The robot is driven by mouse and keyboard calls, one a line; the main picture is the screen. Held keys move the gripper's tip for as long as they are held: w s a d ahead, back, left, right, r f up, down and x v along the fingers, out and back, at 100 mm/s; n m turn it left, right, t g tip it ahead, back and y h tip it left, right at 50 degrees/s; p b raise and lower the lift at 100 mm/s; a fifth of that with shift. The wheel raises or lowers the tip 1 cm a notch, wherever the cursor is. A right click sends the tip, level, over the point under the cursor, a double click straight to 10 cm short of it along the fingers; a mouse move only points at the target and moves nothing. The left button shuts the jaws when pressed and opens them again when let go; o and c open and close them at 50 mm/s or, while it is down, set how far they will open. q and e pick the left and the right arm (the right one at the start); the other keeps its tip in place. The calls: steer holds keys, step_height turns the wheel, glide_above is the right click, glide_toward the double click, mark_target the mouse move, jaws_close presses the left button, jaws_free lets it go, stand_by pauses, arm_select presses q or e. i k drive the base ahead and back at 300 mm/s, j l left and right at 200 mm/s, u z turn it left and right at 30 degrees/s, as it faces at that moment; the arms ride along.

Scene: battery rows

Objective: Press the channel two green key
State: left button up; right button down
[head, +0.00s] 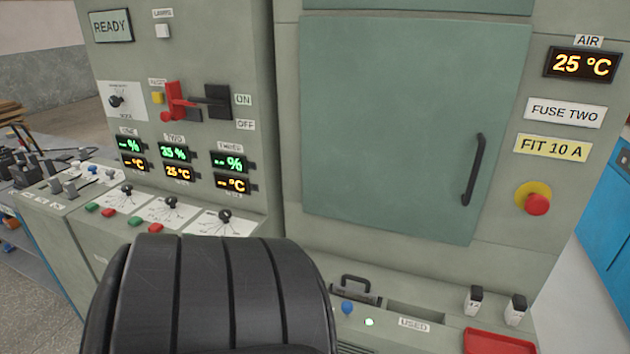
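The channel two green key (135,221) sits on the sloping ledge of the grey-green cabinet, left of a red key (155,227) and below the middle rotary knob (171,202). The display labelled TWO (174,153) is lit, with a green percent figure above and 25 °C in amber below. Channel one's green key (92,207) and red key (108,212) lie further left. A large black ribbed part, which seems to be mine, fills the lower middle and covers the ledge below the third knob (224,215). Neither gripper shows.
A closed door (390,125) and a red stop button (537,204) are at right. A red tray (499,342) lies low at right. Dark items crowd the bench at far left.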

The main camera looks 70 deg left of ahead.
mark_target(134, 222)
steer(key=u, duration=3.1)
